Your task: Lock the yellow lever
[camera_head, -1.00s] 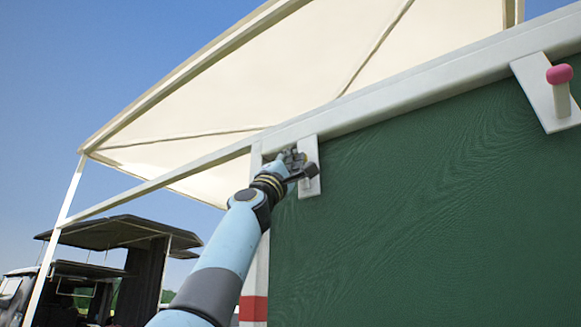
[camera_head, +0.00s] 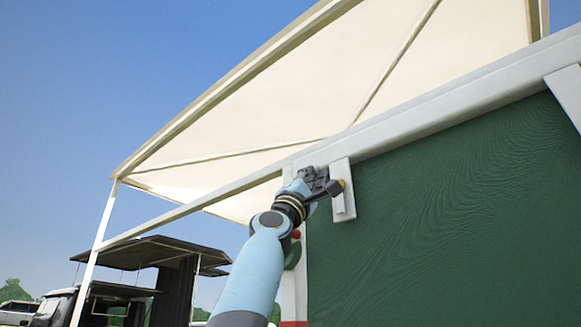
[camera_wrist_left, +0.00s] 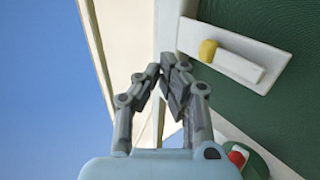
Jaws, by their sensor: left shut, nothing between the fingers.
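The yellow lever (camera_wrist_left: 208,50) has a yellow knob on a white bar. It sits on a white mounting plate (camera_wrist_left: 272,52) fixed at the upper corner of the green panel. My left gripper's fingers are shut and empty. In the left wrist view the fingertips (camera_wrist_left: 170,66) are left of the knob and look apart from it. I see no right gripper.
The green panel (camera_head: 430,190) fills the right side, under a white frame beam (camera_head: 440,112) and a cream awning (camera_head: 280,110). A red knob (camera_head: 296,234) with a green disc is below the plate on the post. A dark vehicle (camera_head: 170,275) stands far left.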

